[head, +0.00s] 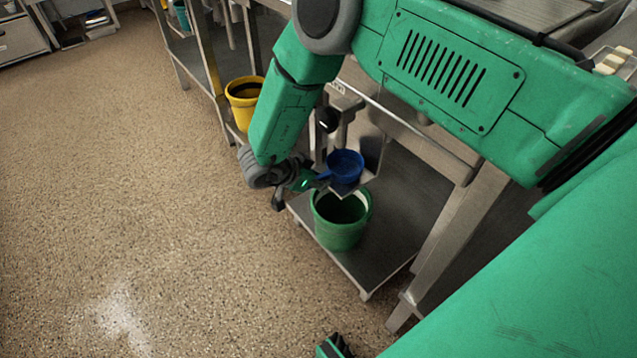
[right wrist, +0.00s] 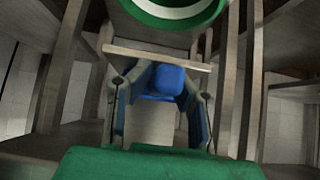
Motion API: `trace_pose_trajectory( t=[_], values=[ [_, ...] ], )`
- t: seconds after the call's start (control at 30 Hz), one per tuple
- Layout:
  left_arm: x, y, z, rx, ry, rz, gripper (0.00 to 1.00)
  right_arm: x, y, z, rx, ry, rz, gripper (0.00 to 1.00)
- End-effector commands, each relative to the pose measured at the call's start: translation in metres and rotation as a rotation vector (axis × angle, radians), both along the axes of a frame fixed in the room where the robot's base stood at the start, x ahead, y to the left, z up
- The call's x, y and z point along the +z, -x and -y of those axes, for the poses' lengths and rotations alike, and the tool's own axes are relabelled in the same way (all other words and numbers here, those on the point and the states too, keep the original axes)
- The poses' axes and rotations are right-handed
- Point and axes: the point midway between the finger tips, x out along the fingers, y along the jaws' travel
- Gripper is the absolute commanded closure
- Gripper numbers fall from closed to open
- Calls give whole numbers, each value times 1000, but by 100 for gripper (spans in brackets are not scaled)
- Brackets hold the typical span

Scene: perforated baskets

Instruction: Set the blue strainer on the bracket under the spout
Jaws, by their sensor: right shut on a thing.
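The blue strainer (head: 345,165) is a small round bowl with a short handle pointing left. My right gripper (head: 312,182) is shut on the handle, at the strainer's left. The strainer is right over the bracket (head: 353,188), a metal plate whose front edge shows; I cannot tell if it touches. The spout area (head: 328,119) is above, partly behind my arm. In the right wrist view, the blue strainer (right wrist: 166,82) shows between the fingers of my right gripper (right wrist: 160,98), near the bracket edge (right wrist: 155,56). My left gripper is not clearly seen.
A green bucket (head: 340,234) stands below the bracket on a low metal shelf (head: 388,245). A yellow bucket (head: 243,104) is on the rack behind, to the left. Table legs (head: 440,262) stand to the right. The floor (head: 130,180) at left is clear.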

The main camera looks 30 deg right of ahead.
Motion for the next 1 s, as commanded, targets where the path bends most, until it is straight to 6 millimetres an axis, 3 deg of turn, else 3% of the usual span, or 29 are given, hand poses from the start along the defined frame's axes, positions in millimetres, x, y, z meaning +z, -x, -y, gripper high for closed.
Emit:
trace_pose_trajectory(
  t=[0.07,0.1,0.17,0.57,1.0],
  values=[
    [2,0,0,0,0,1,60,1,1,-1,1,-1,-2,100],
    [2,0,0,0,0,1,60,1,1,-2,0,-1,-3,81],
    [2,0,0,0,0,1,60,1,1,-3,0,0,-3,63],
    [4,0,0,0,0,0,60,6,1,-7,1,0,-2,63],
    [33,0,0,0,0,1,60,68,5,-67,2,0,-2,63]
  ],
)
